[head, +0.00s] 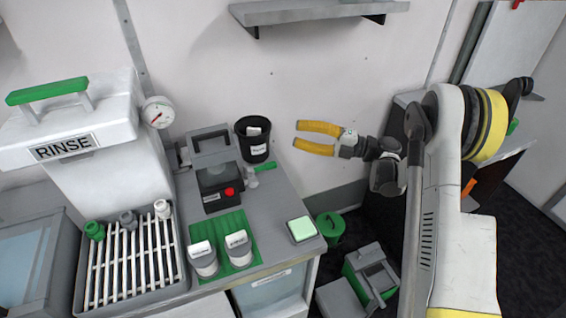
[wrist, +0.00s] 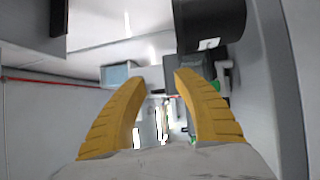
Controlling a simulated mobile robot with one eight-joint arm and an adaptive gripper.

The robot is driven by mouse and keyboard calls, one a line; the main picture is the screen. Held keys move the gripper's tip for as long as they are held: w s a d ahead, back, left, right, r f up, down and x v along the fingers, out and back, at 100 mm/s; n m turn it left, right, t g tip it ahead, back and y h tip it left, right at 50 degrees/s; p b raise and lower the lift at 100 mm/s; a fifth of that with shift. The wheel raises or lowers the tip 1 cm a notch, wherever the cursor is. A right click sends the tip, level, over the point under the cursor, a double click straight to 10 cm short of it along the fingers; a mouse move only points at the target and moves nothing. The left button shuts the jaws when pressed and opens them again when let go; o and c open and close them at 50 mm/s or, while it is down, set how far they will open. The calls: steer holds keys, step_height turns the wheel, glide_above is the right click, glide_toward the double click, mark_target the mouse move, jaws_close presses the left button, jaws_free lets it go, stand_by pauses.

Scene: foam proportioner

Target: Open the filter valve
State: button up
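A small valve with a green lever handle (head: 265,166) sticks out at the right side of a dark grey boxy device (head: 215,177) with a red knob on the worktop. I take this to be the filter valve. In the wrist view a white fitting with a green handle (wrist: 215,86) shows partly behind my right finger. My gripper (head: 297,135) has two yellow fingers, spread apart with nothing between them. It is right of the valve and above the worktop's right edge, pointing left. Its fingers also show in the wrist view (wrist: 158,80).
A black labelled cup (head: 253,148) stands behind the valve, and looms at the top of the wrist view (wrist: 208,25). Two labelled containers (head: 203,262) stand on a green mat (head: 230,222). A pale green-topped block (head: 301,229) sits near the front right edge. A rinse unit (head: 75,150) is at left.

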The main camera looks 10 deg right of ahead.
mark_target(271, 164)
steer(key=s+d+f+n+g, duration=0.2)
steer(key=s+f+g, duration=0.15)
steer(key=f, duration=0.55)
steer(key=shift+h, duration=0.4)
steer(key=a+b, duration=0.1)
steer(key=a, duration=0.2)
steer(key=a+b, duration=0.1)
steer(key=a, duration=0.3)
steer(key=a+b, duration=0.1)
steer(key=a, duration=0.3)
steer(key=shift+w+r, duration=0.1)
steer(key=shift+w, duration=0.25)
jaws_close()
